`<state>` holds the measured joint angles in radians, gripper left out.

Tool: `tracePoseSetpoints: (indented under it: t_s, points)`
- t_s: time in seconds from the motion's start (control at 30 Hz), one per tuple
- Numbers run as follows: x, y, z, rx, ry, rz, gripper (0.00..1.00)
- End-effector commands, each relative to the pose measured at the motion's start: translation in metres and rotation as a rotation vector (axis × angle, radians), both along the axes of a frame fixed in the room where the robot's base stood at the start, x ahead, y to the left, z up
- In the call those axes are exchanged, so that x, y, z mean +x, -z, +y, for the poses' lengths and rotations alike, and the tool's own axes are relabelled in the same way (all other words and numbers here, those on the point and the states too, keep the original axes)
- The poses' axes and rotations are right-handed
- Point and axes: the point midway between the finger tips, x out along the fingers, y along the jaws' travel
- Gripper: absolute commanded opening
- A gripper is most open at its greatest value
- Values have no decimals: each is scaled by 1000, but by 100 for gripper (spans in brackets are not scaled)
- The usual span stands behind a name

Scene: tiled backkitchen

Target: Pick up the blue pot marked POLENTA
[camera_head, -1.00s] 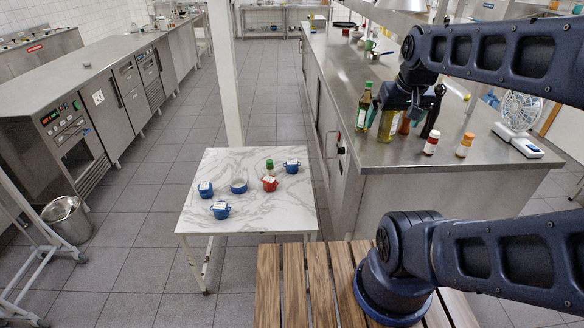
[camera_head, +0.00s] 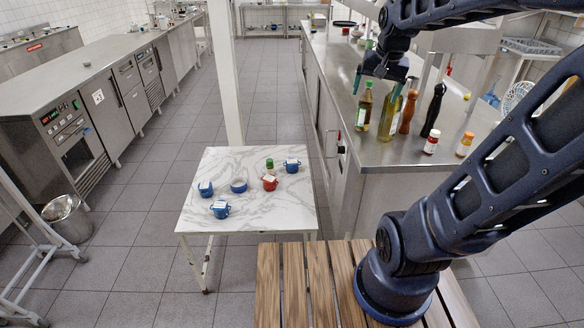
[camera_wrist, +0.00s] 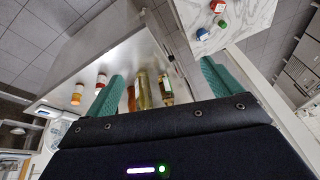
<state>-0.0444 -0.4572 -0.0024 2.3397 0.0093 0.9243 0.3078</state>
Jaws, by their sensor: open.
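The lettering is too small to read, so I cannot tell which says POLENTA. My gripper (camera_head: 380,75) is raised above the steel counter, away and to the right of the pots. In the wrist view its teal fingers stand wide apart, open and empty (camera_wrist: 160,85). A blue pot (camera_wrist: 201,29) also shows there on the table.
Bottles (camera_head: 388,115), pepper mills (camera_head: 432,112) and small jars (camera_head: 431,143) crowd the steel counter's (camera_head: 400,157) near end.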

Motion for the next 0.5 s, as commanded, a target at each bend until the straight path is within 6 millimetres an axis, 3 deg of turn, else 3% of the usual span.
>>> tracePoseSetpoints:
  t_s: [0.27,0.5]
  points:
    - [79,6,15,59,150,48,90]
    - [145,23,30,102,285,86,90]
